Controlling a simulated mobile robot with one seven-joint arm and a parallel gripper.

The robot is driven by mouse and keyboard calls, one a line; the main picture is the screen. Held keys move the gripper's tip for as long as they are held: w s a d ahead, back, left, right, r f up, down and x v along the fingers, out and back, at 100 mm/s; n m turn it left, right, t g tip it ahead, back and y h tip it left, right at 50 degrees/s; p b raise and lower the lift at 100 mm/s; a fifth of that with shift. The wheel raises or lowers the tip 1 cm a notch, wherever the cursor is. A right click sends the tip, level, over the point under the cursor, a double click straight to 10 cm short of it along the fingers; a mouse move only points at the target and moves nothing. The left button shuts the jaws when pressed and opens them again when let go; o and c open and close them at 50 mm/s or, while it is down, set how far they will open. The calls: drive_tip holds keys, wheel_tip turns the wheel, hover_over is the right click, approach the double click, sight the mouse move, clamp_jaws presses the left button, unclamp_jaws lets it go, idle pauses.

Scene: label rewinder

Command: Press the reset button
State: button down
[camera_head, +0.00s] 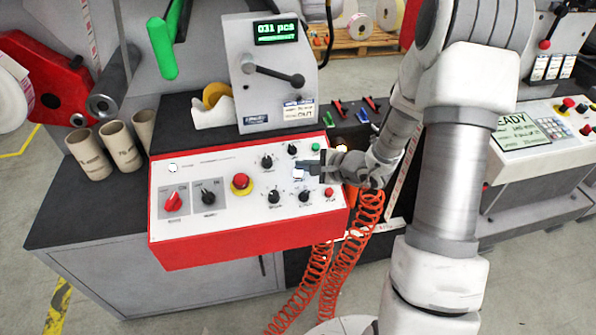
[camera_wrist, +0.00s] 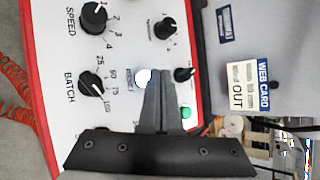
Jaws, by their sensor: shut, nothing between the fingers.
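The white reset button (camera_head: 298,174) sits on the white face of the red-framed control panel (camera_head: 225,165), among black knobs. In the wrist view the round white button (camera_wrist: 143,77) is beside a small RESET label. My gripper (camera_head: 303,166) reaches in from the right, its fingertips over the panel close to the button. The fingers also show in the wrist view (camera_wrist: 160,76), shut and empty, their tips just right of the button. The button is only partly clear of the fingers. I cannot tell whether they touch it.
Black SPEED (camera_wrist: 94,17) and BATCH (camera_wrist: 91,84) knobs stand near the fingers, with a green button (camera_wrist: 186,112) on the other side. A red mushroom button (camera_head: 241,181) is further left. Orange coiled hoses (camera_head: 335,275) hang below. The grey display housing (camera_head: 268,75) rises behind the panel.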

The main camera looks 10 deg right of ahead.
sight(304, 185)
drive_tip(key=shift+f, duration=0.15)
drive_tip(key=shift+w+f+b, duration=0.1)
drive_tip(key=shift+f+b, duration=0.2)
drive_tip(key=shift+b, duration=0.5)
drive_tip(key=shift+w+f+b, duration=0.1)
drive_tip(key=shift+f+b, duration=0.25)
drive_tip(key=shift+b, duration=0.25)
idle(0.4)
drive_tip(key=shift+r, duration=0.1)
idle(0.4)
drive_tip(key=shift+s+r, duration=0.2)
drive_tip(key=shift+r, duration=0.5)
drive_tip(key=shift+s+r+p, duration=0.25)
drive_tip(key=shift+r+p, duration=0.2)
drive_tip(key=shift+r, duration=0.35)
drive_tip(key=shift+s+r+p, duration=0.2)
drive_tip(key=shift+r+p, duration=0.25)
drive_tip(key=shift+r, duration=0.35)
drive_tip(key=shift+s+r+p, duration=0.25)
drive_tip(key=shift+r+p, duration=0.2)
drive_tip(key=shift+r, duration=0.35)
